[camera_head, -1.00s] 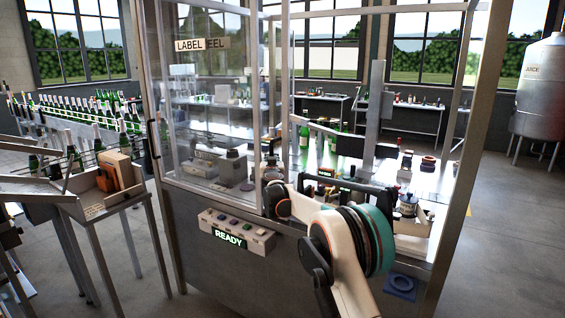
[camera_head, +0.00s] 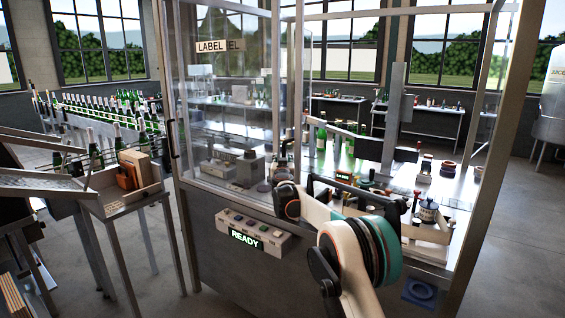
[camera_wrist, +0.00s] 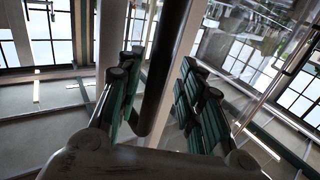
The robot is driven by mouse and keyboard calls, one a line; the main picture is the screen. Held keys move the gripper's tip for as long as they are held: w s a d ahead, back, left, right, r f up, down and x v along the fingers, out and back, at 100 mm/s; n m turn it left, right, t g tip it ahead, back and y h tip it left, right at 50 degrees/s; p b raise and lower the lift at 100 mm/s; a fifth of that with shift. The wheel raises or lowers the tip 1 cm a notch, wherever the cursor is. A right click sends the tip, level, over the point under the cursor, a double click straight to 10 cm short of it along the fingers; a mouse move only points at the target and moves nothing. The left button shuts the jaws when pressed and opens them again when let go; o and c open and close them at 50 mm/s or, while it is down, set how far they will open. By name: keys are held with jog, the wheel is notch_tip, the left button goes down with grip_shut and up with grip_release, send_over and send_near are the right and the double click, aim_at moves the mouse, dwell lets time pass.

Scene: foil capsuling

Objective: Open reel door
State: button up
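The machine cabinet has clear glazed panels in the head view. A front sign reads LABEL (camera_head: 211,46), and a second sign ending in EEL (camera_head: 235,46) is partly hidden behind it. A dark upright handle (camera_head: 173,138) is on the left edge of the front glazing. In the wrist view, my gripper (camera_wrist: 155,95) is open. A dark round bar (camera_wrist: 166,60), like a handle, stands between its fingers with visible gaps on both sides. A pale post runs close beside the bar. My fingers cannot be made out in the head view.
A control box (camera_head: 243,230) with a lit READY panel is on the cabinet front, left of my arm. A side table (camera_head: 118,200) with a cardboard box stands at left. Green bottles (camera_head: 322,135) and small parts cover the worktop. Floor at right is clear.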

jog(key=s, duration=1.2)
jog(key=shift+d, duration=0.1)
